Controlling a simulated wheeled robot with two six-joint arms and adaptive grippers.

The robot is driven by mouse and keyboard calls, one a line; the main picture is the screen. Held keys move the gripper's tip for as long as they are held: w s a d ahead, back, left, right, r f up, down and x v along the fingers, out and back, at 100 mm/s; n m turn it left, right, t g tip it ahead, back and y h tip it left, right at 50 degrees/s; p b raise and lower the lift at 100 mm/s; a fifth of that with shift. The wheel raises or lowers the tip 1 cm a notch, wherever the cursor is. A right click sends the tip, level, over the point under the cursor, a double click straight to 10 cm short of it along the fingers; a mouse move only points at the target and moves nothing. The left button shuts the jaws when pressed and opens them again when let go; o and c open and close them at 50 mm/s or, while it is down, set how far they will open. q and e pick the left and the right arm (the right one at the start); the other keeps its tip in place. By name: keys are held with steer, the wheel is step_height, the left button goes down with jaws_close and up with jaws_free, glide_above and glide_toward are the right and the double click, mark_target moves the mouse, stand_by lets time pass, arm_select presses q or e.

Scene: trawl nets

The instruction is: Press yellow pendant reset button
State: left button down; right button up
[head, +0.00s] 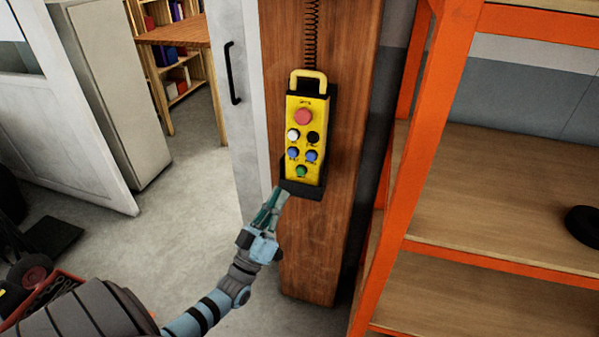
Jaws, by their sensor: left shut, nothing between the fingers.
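The yellow pendant (294,165) sits upright in a black holder (302,188) on a wooden post. It has a large red button (303,117) at the top. Below are a white button (293,135) beside a black button (313,137), two blue buttons (312,156), and a green button (301,172) at the bottom. The labels are too small to read. My left gripper (278,193) is shut and empty, its fingertips just below and left of the pendant's lower end, near the holder. I cannot tell whether it touches. My right gripper is out of view.
The wooden post (345,200) stands between a white door (245,60) with a black handle and an orange shelf rack (425,150). A coiled cord (312,35) hangs above the pendant. A red box of tools (50,290) is at lower left.

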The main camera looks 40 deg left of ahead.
mark_target(301, 171)
arm_select(q)
steer(key=shift+f, duration=0.1)
steer(key=w+a+b, duration=0.1)
steer(key=w+b, duration=0.1)
steer(key=w+a+f+b, duration=0.1)
steer(key=w+b, duration=0.1)
steer(key=w, duration=0.1)
steer(key=w+a+b, duration=0.1)
steer(key=w+b, duration=0.2)
steer(key=shift+w+f, duration=0.15)
steer(key=shift+w, duration=0.05)
stand_by(1.3)
steer(key=shift+w+b, duration=0.4)
